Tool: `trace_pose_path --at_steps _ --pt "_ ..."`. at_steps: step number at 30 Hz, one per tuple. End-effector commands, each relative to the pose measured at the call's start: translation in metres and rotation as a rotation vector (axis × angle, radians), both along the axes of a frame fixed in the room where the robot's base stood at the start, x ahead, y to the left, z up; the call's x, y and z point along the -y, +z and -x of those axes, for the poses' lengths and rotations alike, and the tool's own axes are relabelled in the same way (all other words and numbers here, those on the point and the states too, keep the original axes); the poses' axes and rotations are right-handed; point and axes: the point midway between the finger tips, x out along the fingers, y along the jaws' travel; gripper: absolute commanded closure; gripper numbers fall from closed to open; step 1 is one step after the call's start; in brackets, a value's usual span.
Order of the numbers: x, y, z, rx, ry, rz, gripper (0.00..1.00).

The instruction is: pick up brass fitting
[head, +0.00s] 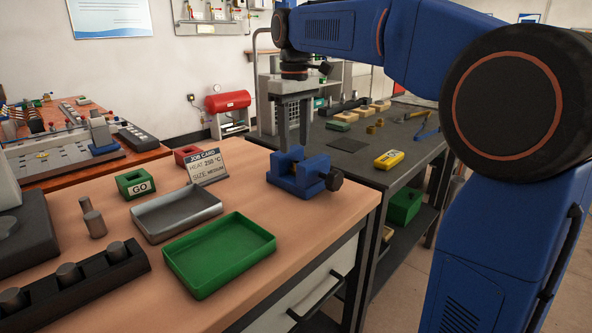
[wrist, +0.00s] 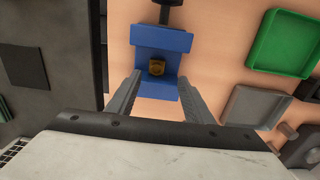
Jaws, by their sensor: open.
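A small brass fitting (wrist: 156,67) sits in the blue vise (wrist: 160,40), seen from above in the wrist view. In the head view the vise (head: 300,176) stands near the right edge of the wooden bench, and I cannot make out the fitting in it. My gripper (head: 294,143) points down over the vise, with its fingers apart. In the wrist view my gripper (wrist: 159,82) is open, its two fingers to the left and right of the fitting's line. Nothing is held. I cannot tell the exact height of the fingertips over the fitting.
A job card (head: 207,166), a grey tray (head: 178,228) and a green tray (head: 222,284) lie left of the vise. A dark table (head: 410,128) with small brass parts (head: 374,127) stands beyond to the right.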

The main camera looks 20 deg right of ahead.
Motion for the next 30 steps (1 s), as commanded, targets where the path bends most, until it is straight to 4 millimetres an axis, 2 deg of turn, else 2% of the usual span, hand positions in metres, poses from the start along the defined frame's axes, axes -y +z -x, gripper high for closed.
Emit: trace_pose_path --at_steps 3,10,19,29,30 --pt "0.0 -0.013 0.0 -0.001 0.0 0.001 0.53" --pt "0.001 -0.026 -0.001 0.0 0.0 0.0 0.53" --pt "0.005 -0.064 -0.004 -0.002 0.0 0.0 0.53" --pt "0.005 -0.071 -0.004 0.001 0.0 -0.001 0.53" --pt "0.005 -0.071 -0.004 0.001 0.0 -0.001 0.55"
